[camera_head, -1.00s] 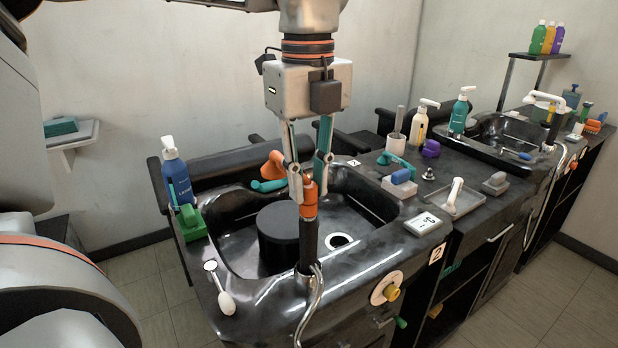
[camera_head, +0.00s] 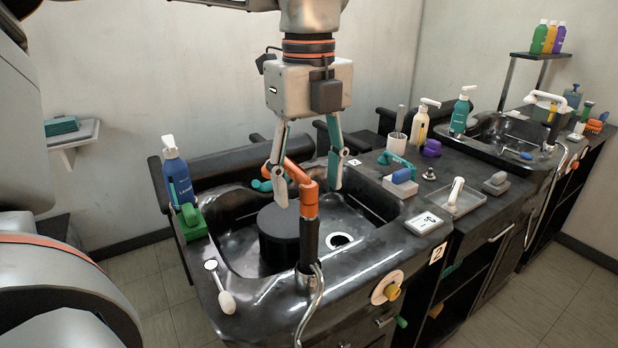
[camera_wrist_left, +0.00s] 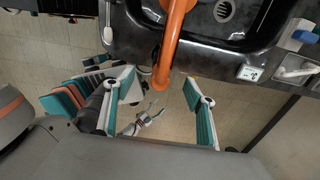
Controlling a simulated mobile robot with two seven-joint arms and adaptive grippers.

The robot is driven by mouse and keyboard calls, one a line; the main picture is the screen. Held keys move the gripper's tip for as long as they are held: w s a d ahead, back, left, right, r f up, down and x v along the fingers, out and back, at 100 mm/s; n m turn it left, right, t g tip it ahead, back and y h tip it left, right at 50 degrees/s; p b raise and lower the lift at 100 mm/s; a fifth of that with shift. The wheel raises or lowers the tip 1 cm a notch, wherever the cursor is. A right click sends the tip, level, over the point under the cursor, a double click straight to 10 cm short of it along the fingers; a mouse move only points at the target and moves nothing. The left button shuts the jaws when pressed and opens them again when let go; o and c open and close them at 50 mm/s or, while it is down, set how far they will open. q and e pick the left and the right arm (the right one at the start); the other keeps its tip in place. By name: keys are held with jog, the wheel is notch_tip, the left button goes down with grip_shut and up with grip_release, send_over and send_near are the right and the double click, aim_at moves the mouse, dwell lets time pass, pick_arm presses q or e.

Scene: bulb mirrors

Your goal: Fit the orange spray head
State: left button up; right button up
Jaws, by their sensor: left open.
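The orange spray head (camera_head: 302,178) sits in line on top of the upright black handle (camera_head: 308,240) at the front of the near basin (camera_head: 375,232). Its bent arm reaches back and left over the basin. It also shows in the left wrist view (camera_wrist_left: 173,45) as a curved orange tube. My left gripper (camera_head: 309,188) is open, its fingers spread apart on either side of the spray head, holding nothing. The left finger covers part of the orange arm. The left wrist view also shows the open fingers (camera_wrist_left: 160,103). My right gripper is not in view.
A black cylinder (camera_head: 279,234) stands in the basin. Brushes, bottles and a tray (camera_head: 458,203) occupy the counter right.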

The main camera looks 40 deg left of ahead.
pick_arm(q)
jog(key=shift+r, duration=0.15)
jog(key=shift+r+p, duration=1.45)
jog(key=shift+r, duration=1.45)
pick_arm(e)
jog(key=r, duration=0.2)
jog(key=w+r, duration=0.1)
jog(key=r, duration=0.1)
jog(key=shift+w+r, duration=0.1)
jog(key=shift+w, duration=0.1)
pick_arm(q)
jog(key=shift+r, duration=0.1)
notch_tip(320, 180, up, 12)
jog(key=shift+s, duration=0.1)
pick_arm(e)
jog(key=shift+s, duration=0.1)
